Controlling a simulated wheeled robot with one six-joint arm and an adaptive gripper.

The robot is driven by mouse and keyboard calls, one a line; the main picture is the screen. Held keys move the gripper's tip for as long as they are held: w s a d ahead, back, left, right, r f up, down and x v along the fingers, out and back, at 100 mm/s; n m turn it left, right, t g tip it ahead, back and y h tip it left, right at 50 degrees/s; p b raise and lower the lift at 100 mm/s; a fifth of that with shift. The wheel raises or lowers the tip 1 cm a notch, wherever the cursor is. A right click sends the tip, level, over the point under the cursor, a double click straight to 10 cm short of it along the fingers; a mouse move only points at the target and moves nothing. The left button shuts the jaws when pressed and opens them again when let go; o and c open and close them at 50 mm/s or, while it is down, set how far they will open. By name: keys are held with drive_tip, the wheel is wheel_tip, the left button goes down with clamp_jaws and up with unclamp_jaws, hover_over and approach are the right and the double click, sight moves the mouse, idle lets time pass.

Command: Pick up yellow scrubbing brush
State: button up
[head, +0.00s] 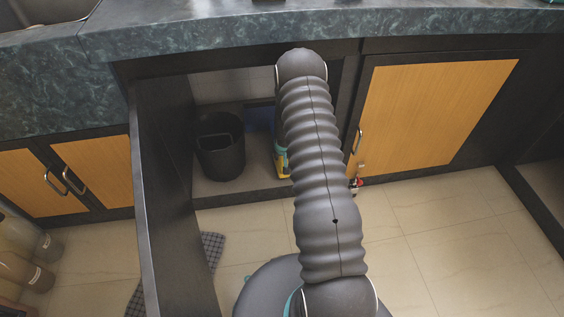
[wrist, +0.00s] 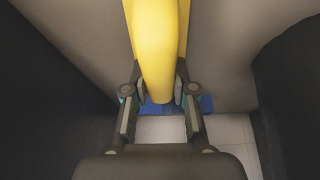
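A yellow object, likely the scrubbing brush (wrist: 157,55), runs down from the top of the wrist view, and its rounded end lies between the fingers of my gripper (wrist: 158,88). The fingers lie close along both sides of it. I cannot tell whether they press on it or stand slightly apart. The bristles are not visible. In the head view, a small yellow patch (head: 283,161) shows beside my arm at the open cabinet, with teal above it. My arm hides most of this spot and the gripper.
A black bin (head: 220,146) stands in the open cabinet, left of my arm. An open dark door (head: 167,190) juts out at left. A closed wooden door (head: 430,110) is at right. The counter (head: 200,32) hangs above. A small red item (head: 355,184) sits near the cabinet's lower edge.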

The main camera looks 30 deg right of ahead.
clamp_jaws()
drive_tip(key=shift+r, duration=0.1)
drive_tip(key=shift+r, duration=0.25)
wheel_tip(320, 180, up, 4)
drive_tip(key=shift+f+p, duration=0.1)
drive_tip(key=shift+p, duration=0.9)
drive_tip(key=s+d+r+p, duration=0.3)
drive_tip(key=s+d+r, duration=0.3)
drive_tip(key=s, duration=0.3)
drive_tip(key=shift+s+d+r, duration=0.25)
drive_tip(key=shift+s, duration=0.1)
